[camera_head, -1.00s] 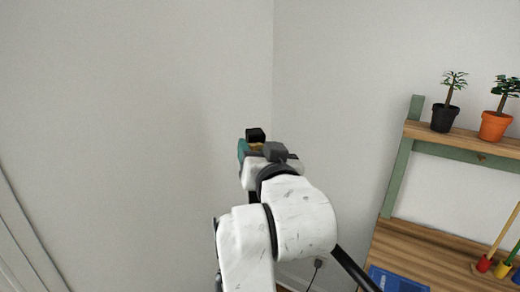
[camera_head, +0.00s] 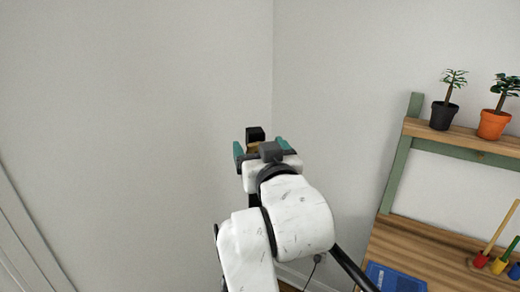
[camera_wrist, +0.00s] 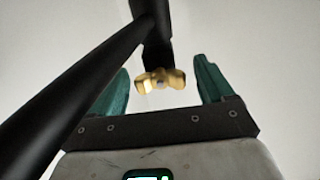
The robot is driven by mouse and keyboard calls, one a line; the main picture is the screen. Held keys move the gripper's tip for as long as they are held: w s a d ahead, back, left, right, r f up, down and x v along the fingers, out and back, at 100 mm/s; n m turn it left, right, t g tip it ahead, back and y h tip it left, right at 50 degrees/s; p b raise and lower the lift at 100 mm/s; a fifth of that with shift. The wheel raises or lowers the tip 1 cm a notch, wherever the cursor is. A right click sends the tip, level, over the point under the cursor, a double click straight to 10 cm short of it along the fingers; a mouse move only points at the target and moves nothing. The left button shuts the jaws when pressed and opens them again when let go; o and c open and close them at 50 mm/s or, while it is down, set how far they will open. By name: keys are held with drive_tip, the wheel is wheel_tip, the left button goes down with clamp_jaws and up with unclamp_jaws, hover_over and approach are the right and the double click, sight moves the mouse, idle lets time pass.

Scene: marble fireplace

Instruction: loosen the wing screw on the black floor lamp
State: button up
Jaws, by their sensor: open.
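The brass wing screw (camera_wrist: 161,80) shows in the wrist view on the lower end of a black block of the black floor lamp (camera_wrist: 155,38). My gripper (camera_wrist: 162,72) is open, with one teal finger on each side of the screw and a visible gap to each. The fingers do not appear to touch it. In the head view my gripper (camera_head: 261,147) is at the lamp's black top part (camera_head: 255,133). A bit of brass, the wing screw (camera_head: 252,147), shows there, mostly hidden by my gripper.
A black lamp pole (camera_wrist: 75,95) runs diagonally close by the left finger in the wrist view. A wooden shelf unit (camera_head: 455,133) with potted plants stands at the right, with a blue item (camera_head: 393,279) lower down. Bare walls meet in a corner behind my gripper.

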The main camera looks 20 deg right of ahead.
drive_tip(key=s+a+b, duration=0.1)
drive_tip(key=s+b, duration=0.1)
drive_tip(key=s, duration=0.8)
drive_tip(key=shift+s+a, duration=0.3)
drive_tip(key=shift+a, duration=0.05)
